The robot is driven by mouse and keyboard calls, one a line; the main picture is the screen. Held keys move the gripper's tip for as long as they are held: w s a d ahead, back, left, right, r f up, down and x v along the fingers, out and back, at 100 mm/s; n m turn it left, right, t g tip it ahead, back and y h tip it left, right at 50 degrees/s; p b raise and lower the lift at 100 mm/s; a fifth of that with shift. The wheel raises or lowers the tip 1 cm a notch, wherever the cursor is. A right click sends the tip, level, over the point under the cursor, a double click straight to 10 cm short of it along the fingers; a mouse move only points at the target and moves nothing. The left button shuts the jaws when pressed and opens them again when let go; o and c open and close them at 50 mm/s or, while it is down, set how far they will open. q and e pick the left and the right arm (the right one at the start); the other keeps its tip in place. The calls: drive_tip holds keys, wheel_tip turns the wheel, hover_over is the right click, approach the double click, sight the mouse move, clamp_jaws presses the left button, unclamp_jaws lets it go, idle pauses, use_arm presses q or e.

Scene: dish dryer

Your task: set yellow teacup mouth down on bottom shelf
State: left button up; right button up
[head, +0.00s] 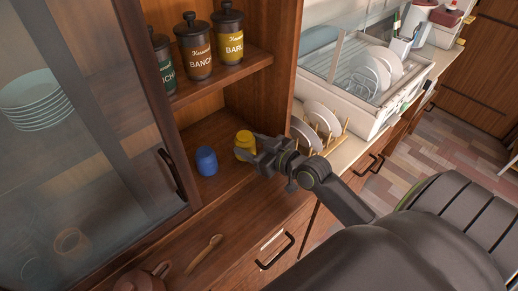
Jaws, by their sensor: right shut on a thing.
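The yellow teacup (245,138) is inside the open wooden cabinet, at or just above its bottom shelf (222,187). My right gripper (251,151) reaches in from the right and is shut on the teacup. The cup looks upright along its axis with its narrower end up, so its mouth seems to face down. I cannot tell whether its rim touches the shelf. The gripper hides part of its lower side. My left gripper is not in view.
A blue cup (206,161) stands on the bottom shelf, left of the yellow one. Jars (194,48) line the shelf above. A glass door (75,130) bounds the left. A gold plate rack (318,128) and a white dish dryer (365,85) stand right. A wooden spoon (203,253) lies in front.

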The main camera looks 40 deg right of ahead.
sight(241, 137)
drive_tip(key=x, duration=0.4)
drive_tip(key=shift+w+d+r, duration=0.2)
drive_tip(key=shift+w+r, duration=0.1)
drive_tip(key=shift+r, duration=0.1)
drive_tip(key=shift+w+f+b, duration=0.35)
drive_tip(key=shift+f+b, duration=0.25)
drive_tip(key=shift+b, duration=0.25)
drive_tip(key=shift+f+b, duration=0.45)
drive_tip(key=shift+f, duration=0.05)
drive_tip(key=shift+f+b, duration=0.35)
drive_tip(key=o, duration=1.1)
drive_tip(key=shift+o, duration=0.2)
drive_tip(key=shift+s, duration=0.15)
